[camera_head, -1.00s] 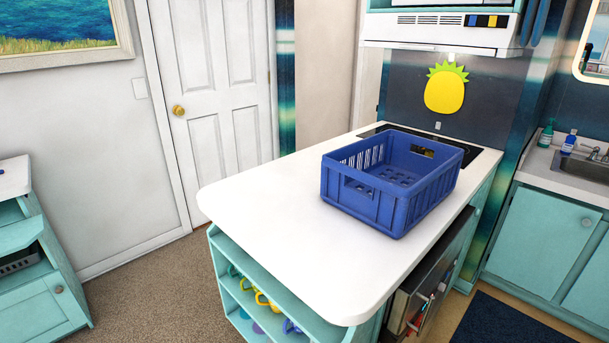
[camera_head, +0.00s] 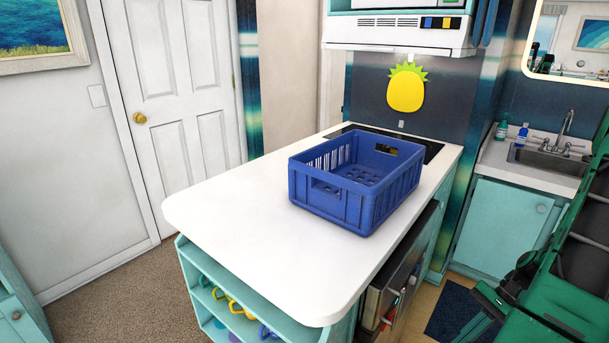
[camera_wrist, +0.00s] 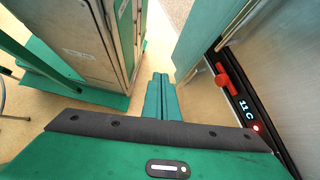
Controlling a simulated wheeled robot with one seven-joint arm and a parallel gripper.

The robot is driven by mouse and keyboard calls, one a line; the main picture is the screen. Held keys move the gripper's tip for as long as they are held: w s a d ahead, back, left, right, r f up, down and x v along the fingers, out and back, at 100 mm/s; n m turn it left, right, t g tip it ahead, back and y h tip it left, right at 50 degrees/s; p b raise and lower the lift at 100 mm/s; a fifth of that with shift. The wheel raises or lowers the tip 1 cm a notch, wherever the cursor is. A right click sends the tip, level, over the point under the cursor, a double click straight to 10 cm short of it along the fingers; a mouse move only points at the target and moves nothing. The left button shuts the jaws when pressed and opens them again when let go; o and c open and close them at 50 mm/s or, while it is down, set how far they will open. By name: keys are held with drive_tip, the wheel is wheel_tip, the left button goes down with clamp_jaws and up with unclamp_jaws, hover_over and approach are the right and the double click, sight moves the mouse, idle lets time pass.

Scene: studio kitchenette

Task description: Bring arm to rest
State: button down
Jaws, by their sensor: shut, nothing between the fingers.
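My gripper (camera_wrist: 160,92) shows in the wrist view with its two green fingers together and nothing between them. It points down past the front of an appliance toward the tan floor. Part of my green arm (camera_head: 560,270) shows at the right edge of the head view.
A blue crate (camera_head: 330,205) stands on the white counter (camera_head: 235,225). Below it is the appliance (camera_head: 392,290), whose display and red part (camera_wrist: 228,82) are close right of my fingers. A sink (camera_head: 545,158) is at right. Carpet lies open at left.

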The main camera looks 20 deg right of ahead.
drive_tip(key=a+r+n+g+h, duration=0.1)
drive_tip(key=a+r+n+h, duration=0.15)
drive_tip(key=r, duration=0.55)
drive_tip(key=a+r+n+g+h, duration=0.1)
drive_tip(key=a+r+n+h, duration=0.15)
drive_tip(key=r, duration=0.55)
drive_tip(key=s+a+r+n+t+h, duration=0.2)
drive_tip(key=s+a+r+n, duration=0.3)
drive_tip(key=r, duration=0.4)
drive_tip(key=shift+a+r+h, duration=0.3)
drive_tip(key=shift+a+h, duration=0.25)
drive_tip(key=shift+h, duration=0.35)
drive_tip(key=shift+w+f, duration=0.25)
drive_tip(key=shift+w, duration=0.4)
